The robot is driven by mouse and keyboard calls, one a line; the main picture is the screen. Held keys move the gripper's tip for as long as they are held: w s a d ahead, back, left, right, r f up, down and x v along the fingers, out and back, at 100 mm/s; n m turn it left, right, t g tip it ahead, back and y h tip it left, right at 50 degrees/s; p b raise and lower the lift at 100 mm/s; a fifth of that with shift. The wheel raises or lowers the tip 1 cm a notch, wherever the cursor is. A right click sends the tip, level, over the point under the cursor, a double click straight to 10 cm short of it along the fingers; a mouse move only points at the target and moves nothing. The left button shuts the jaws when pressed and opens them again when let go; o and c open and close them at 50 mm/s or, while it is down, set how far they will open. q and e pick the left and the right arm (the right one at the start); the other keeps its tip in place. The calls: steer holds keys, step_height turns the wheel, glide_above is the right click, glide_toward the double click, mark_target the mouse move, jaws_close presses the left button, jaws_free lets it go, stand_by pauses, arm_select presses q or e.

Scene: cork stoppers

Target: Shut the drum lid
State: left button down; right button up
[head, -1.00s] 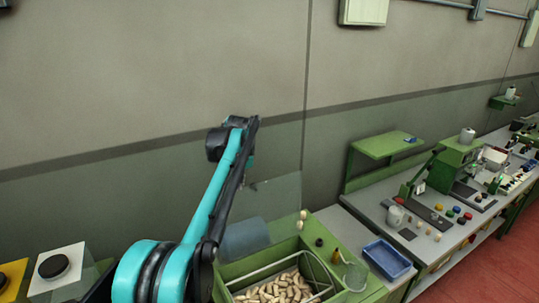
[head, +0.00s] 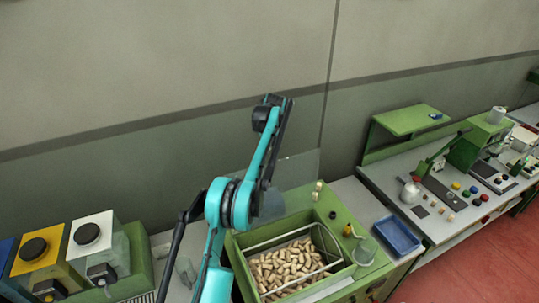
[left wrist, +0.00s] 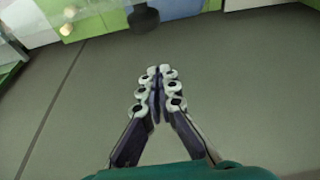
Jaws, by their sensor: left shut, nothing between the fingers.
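A green bin (head: 335,250) full of corks (head: 290,265) stands at the lower middle of the head view; its top is open. A clear panel (head: 303,167), apparently the lid, stands raised at its back and is partly hidden by my left arm. My left gripper (left wrist: 160,72) is shut and empty in the left wrist view, in front of the grey wall. Clear panelling (left wrist: 95,12) and cream knobs (left wrist: 66,29) show at that view's upper left, apart from the fingertips. In the head view my left arm hides the gripper. My right gripper is not in view.
A blue tray (head: 398,236) and a glass beaker (head: 364,252) stand right of the corks. A workbench (head: 420,205) with small parts runs along the right. Yellow (head: 38,262) and white (head: 98,245) boxes stand at left. The wall lies close behind.

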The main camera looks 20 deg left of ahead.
arm_select(q)
steer(key=s+d, duration=0.1)
steer(key=s+d+f+p, duration=0.1)
steer(key=shift+s+d, duration=0.3)
steer(key=shift+d, duration=0.1)
steer(key=shift+w+a+f, duration=0.1)
